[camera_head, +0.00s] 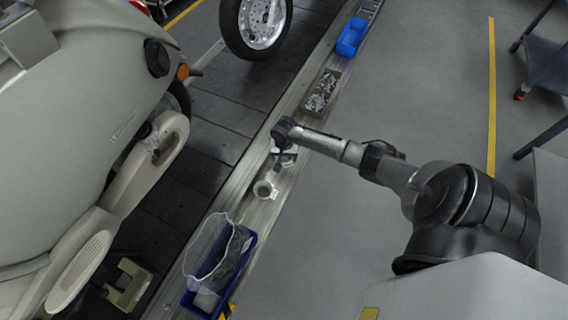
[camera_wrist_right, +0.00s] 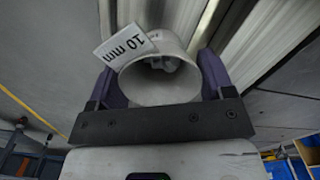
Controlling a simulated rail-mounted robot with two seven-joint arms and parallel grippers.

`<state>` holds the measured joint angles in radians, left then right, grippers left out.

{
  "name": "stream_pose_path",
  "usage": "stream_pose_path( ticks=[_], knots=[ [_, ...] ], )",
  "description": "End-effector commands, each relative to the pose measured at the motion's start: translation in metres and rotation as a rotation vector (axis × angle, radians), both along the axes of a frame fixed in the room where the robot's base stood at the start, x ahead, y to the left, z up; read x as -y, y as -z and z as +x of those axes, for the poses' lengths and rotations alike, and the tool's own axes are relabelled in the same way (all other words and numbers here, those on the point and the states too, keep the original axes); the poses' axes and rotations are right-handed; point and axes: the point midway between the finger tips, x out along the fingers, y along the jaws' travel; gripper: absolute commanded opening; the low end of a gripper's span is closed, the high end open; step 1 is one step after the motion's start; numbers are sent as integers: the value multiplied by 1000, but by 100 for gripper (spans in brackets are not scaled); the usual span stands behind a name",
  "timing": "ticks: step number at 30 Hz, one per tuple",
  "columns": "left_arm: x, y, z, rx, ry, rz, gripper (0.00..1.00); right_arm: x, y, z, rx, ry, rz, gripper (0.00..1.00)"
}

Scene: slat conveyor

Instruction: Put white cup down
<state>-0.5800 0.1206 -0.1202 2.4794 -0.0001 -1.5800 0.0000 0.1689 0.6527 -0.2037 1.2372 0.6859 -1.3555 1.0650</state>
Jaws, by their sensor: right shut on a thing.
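The white cup (camera_wrist_right: 160,88) sits between the fingers of my right gripper in the right wrist view. Its round mouth faces the camera, and something pale shows inside. My right gripper (camera_wrist_right: 158,85) is shut on the cup, one dark purple finger on each side. In the head view the gripper hangs over the conveyor-side rail, with a white round cup (camera_head: 265,189) just below it. Whether the cup's base touches the rail cannot be told. My left gripper is not in view.
A blue bin (camera_head: 248,248) with clear plastic stands on the rail nearer me. A tray of metal parts (camera_head: 322,90) and a bright blue bin (camera_head: 352,37) lie farther along. A pale vehicle body (camera_head: 85,110) fills the left.

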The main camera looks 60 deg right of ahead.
Motion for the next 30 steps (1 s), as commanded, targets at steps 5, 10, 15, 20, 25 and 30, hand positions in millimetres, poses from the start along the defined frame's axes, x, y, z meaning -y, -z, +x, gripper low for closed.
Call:
stream_pose_path(
  ticks=[5,10,15,20,25,30],
  knots=[
    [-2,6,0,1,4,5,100,-1,7,1,-1,0,0,52],
    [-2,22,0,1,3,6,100,-1,27,1,0,0,0,52],
    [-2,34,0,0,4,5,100,0,42,1,0,0,-1,52],
    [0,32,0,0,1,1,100,0,40,1,0,0,-1,52],
    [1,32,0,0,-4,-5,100,0,41,1,0,0,-1,52],
    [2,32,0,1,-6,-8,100,0,43,1,0,0,-1,82]
  ],
)
